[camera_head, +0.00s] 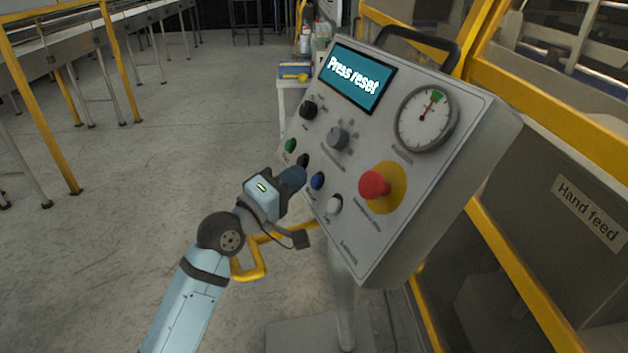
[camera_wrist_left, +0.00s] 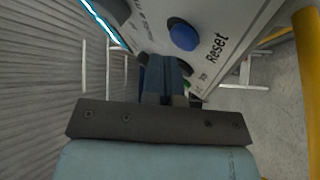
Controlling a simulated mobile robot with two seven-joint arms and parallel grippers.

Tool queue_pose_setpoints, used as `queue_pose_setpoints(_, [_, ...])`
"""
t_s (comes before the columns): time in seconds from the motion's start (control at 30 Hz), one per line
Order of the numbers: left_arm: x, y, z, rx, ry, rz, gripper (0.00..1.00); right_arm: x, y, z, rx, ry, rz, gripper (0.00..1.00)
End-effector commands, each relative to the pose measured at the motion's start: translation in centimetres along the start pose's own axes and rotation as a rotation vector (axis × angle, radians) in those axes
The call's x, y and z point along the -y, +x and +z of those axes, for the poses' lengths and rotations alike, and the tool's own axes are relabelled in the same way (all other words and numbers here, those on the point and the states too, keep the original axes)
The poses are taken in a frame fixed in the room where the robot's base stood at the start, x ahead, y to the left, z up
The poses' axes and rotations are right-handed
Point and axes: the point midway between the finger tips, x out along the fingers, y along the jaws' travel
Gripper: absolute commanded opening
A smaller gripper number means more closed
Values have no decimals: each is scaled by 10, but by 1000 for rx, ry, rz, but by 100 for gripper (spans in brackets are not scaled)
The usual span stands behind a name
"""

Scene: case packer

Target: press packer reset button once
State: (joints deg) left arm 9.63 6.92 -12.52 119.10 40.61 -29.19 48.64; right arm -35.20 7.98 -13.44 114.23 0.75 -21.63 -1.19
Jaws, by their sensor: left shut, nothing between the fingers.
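The grey control panel (camera_head: 290,195) tilts on a post, and its screen (camera_head: 357,77) reads "Press reset". The blue button (camera_head: 317,180) sits in the lower button row between a black and a white one. In the left wrist view the blue button (camera_wrist_left: 183,37) has the label "Reset" beside it. My left gripper (camera_head: 299,174) is shut and empty, its tips close to the panel beside the blue button and near the black one. It also shows in the left wrist view (camera_wrist_left: 165,68). I cannot tell whether the tips touch the panel. My right gripper is not in view.
A red emergency stop (camera_head: 374,185) on a yellow disc lies right of the buttons. A green button (camera_head: 290,145), a black button (camera_head: 303,160) and a white button (camera_head: 334,204) are close by. A yellow machine frame (camera_head: 520,278) stands at right. Open floor lies at left.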

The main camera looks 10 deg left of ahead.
Motion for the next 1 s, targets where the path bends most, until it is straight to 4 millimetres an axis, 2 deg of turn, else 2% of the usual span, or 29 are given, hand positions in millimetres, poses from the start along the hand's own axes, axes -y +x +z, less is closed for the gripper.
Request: queue_pose_setpoints(1.0, [6, 8, 6, 0, 0, 0, 0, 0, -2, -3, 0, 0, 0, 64])
